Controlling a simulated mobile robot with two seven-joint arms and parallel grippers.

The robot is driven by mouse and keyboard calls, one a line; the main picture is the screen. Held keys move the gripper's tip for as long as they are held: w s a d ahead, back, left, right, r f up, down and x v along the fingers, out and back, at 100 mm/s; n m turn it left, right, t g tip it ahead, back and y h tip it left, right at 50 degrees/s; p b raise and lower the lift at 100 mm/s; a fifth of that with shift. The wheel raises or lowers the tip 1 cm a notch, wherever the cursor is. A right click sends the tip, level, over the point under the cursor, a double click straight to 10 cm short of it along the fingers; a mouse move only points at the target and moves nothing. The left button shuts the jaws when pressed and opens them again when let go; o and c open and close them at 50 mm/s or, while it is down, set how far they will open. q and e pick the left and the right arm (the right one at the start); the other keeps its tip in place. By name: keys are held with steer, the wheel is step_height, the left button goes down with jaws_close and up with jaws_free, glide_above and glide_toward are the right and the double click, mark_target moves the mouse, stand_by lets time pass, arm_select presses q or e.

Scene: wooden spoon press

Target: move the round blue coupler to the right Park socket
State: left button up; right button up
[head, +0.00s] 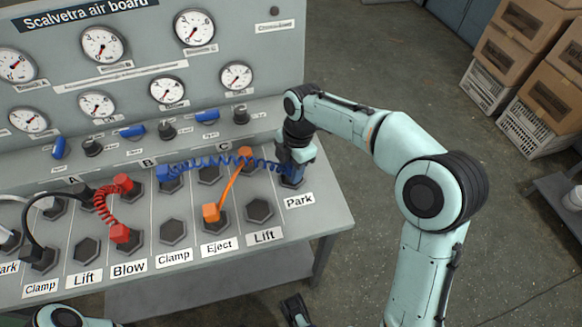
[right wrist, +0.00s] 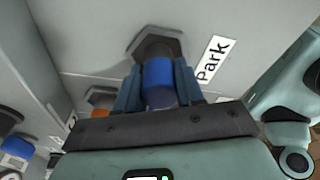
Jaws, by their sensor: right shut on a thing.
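The round blue coupler (right wrist: 158,84) is between the two fingers of my right gripper (right wrist: 158,92). In the head view my right gripper (head: 293,160) is over the right Park socket (head: 291,183), at the right end of the board. In the right wrist view the coupler's far end meets the dark centre of the Park socket (right wrist: 170,45). I cannot tell how deep it sits. A coiled blue hose (head: 220,163) runs left from my gripper to a squarish blue coupler (head: 168,174) in column B.
An orange hose (head: 228,186) joins two orange couplers under the blue coil. A red coiled hose (head: 103,205) stands further left. Empty Lift socket (head: 259,211) lies left of Park. Gauges and blue levers line the back panel. Crates (head: 530,125) stand on the floor at right.

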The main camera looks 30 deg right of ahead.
steer(key=shift+f, duration=0.1)
steer(key=o, duration=1.1)
steer(key=r+p, duration=0.1)
steer(key=r, duration=0.3)
steer(key=d+r+p, duration=0.1)
steer(key=r, duration=0.3)
steer(key=r+p, duration=0.1)
steer(key=r, duration=0.3)
steer(key=shift+w+d, duration=0.15)
steer(key=shift+d, duration=0.2)
